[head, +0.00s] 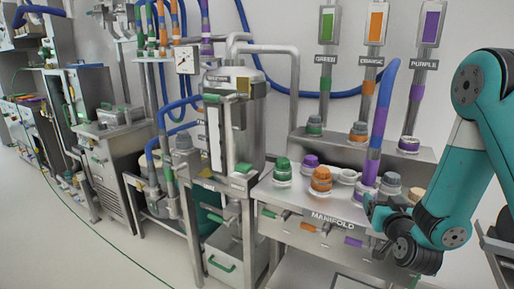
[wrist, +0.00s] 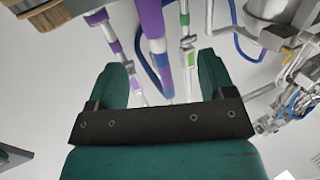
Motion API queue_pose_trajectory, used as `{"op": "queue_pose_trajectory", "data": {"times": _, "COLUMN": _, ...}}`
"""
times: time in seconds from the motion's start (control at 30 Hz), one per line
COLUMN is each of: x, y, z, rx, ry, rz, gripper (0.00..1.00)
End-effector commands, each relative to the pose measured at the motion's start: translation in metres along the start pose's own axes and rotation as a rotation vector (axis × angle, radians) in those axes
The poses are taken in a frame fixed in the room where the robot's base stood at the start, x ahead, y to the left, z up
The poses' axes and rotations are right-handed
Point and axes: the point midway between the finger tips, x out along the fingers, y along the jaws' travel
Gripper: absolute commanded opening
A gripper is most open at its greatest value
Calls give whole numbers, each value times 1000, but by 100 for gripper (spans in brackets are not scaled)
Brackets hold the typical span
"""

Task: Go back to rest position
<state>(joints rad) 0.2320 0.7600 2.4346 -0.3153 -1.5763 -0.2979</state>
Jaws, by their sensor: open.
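My teal arm reaches in from the right side of the head view. My gripper (head: 376,215) is at its lower end, close to the right part of the manifold bench (head: 335,218); it is small and partly hidden by the wrist there. In the wrist view my gripper (wrist: 163,82) shows two dark green fingers spread wide apart. Nothing is between the fingers; pipes with purple bands (wrist: 153,40) appear behind them. I cannot tell from the head view how far the fingers are from the bench.
Green (head: 283,168), purple and orange caps stand on the bench. A blue hose with a purple lower end (head: 372,165) rises beside my gripper. A steel tank (head: 235,120) stands left of the bench. Open floor (head: 60,240) lies at the far left.

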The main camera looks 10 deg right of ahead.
Motion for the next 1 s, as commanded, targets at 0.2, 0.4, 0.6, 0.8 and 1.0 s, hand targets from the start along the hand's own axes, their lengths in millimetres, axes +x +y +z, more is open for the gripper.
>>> {"op": "queue_pose_trajectory", "data": {"times": 0.2, "x": -18, "y": -83, "z": -30, "rx": 61, "ry": -258, "rz": -261, "gripper": 76}}
{"op": "queue_pose_trajectory", "data": {"times": 0.4, "x": -89, "y": -158, "z": -54, "rx": 41, "ry": -592, "rz": -537, "gripper": 76}}
{"op": "queue_pose_trajectory", "data": {"times": 0.6, "x": -196, "y": -192, "z": -76, "rx": -87, "ry": -931, "rz": -762, "gripper": 76}}
{"op": "queue_pose_trajectory", "data": {"times": 0.8, "x": -292, "y": -180, "z": -93, "rx": -276, "ry": -1203, "rz": -882, "gripper": 76}}
{"op": "queue_pose_trajectory", "data": {"times": 1.0, "x": -335, "y": -161, "z": -100, "rx": -388, "ry": -1329, "rz": -910, "gripper": 76}}
